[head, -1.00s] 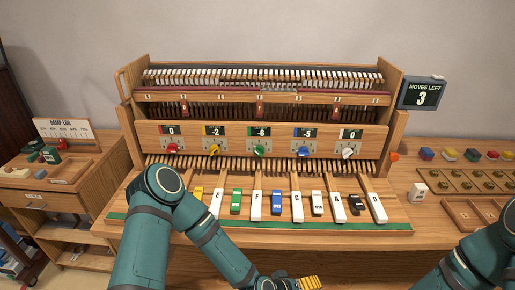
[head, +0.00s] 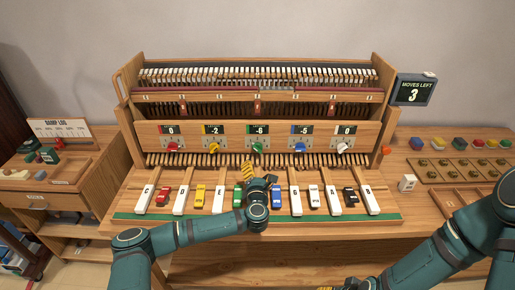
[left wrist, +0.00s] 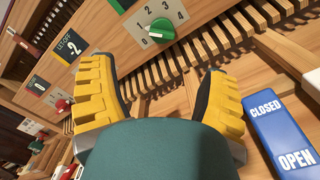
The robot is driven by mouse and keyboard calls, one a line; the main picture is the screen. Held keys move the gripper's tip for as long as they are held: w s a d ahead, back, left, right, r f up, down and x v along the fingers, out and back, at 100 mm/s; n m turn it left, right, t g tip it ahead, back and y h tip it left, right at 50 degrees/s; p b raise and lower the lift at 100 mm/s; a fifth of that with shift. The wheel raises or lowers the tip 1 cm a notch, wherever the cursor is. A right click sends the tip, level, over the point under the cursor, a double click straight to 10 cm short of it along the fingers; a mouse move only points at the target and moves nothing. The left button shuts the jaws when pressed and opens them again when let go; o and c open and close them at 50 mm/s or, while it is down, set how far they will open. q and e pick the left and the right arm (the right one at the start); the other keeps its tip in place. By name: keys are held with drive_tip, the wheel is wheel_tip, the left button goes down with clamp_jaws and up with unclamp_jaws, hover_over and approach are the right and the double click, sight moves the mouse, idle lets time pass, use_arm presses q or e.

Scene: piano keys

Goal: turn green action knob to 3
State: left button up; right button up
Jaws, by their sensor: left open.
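The green knob (head: 257,146) sits on the wooden front panel under a display (head: 259,129) reading -6. In the left wrist view the green knob (left wrist: 160,31) has a white mark and a dial numbered 0 to 4; the mark faces the low-number side, but I cannot tell the exact number. My left gripper (head: 247,167) is open and empty, just below and in front of the knob, apart from it. Its yellow fingers (left wrist: 160,68) stand spread in the left wrist view, with the knob beyond the gap. My right gripper (head: 325,288) barely shows at the bottom edge.
Red (head: 173,147), yellow (head: 214,147), blue (head: 300,147) and white (head: 342,147) knobs flank the green one. Below are lettered keys and coloured sliders, including a blue one (left wrist: 282,130) marked CLOSED and OPEN.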

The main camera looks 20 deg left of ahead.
sight(258, 150)
use_arm(q)
drive_tip(key=x, duration=1.2)
drive_tip(key=shift+w+f, duration=0.15)
drive_tip(key=shift+f, duration=0.05)
drive_tip(key=shift+c, duration=0.2)
drive_tip(key=c, duration=1.2)
